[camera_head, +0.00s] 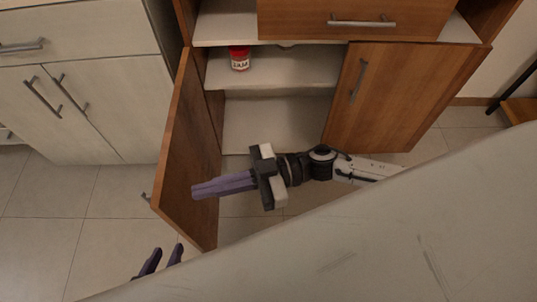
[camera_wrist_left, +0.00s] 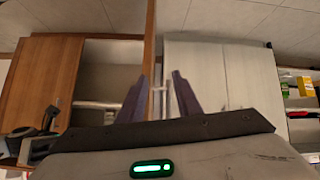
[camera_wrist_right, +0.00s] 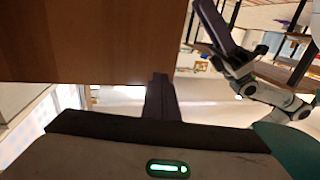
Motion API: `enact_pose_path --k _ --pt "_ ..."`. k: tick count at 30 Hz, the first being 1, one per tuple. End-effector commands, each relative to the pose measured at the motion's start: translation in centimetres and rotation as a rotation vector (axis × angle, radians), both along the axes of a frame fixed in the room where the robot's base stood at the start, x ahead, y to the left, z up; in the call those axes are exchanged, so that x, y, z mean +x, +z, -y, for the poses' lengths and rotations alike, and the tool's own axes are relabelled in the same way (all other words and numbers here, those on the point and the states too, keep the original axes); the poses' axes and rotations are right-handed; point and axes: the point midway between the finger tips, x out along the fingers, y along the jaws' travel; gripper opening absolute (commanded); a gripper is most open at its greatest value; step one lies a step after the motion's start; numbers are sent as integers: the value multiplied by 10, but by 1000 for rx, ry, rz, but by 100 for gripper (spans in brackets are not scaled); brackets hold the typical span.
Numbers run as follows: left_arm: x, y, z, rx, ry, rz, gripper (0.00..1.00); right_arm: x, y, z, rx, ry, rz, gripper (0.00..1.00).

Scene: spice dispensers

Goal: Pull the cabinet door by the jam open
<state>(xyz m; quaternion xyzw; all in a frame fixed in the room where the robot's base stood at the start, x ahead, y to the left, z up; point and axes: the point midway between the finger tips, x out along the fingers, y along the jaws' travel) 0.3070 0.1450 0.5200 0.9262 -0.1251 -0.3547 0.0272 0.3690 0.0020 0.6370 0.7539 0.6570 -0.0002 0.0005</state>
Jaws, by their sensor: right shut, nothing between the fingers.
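The brown wooden cabinet door (camera_head: 187,130) on the left stands swung wide open, its inner face towards the right. Its handle (camera_head: 146,197) shows at the outer side. The red jam jar (camera_head: 240,58) stands on the upper shelf just inside that opening. My right gripper (camera_head: 196,191) is shut and empty, with its fingers in front of the door's inner face; I cannot tell if they touch it. A brown panel (camera_wrist_right: 95,40) fills the upper left of the right wrist view. My left gripper (camera_head: 161,262) is open and empty, low and outside the door's lower edge.
The right cabinet door (camera_head: 390,95) is closed, with a vertical handle. A wooden drawer (camera_head: 355,18) is above. A pale cabinet (camera_head: 95,110) stands to the left. Tiled floor (camera_head: 50,240) is free at the lower left.

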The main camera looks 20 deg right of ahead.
Motion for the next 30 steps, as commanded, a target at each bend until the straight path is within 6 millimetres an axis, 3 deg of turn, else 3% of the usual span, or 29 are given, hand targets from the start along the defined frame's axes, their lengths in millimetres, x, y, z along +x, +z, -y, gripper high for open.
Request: enact_pose_path --k 11,24,30 --pt "0 4 0 2 -2 -1 31 -3 1 10 -2 7 -3 0" --pt "-3 4 -2 21 -11 -19 31 -36 -1 95 -5 11 -4 0" --pt "-2 5 -2 24 -12 -19 31 -46 0 119 -1 12 -1 0"
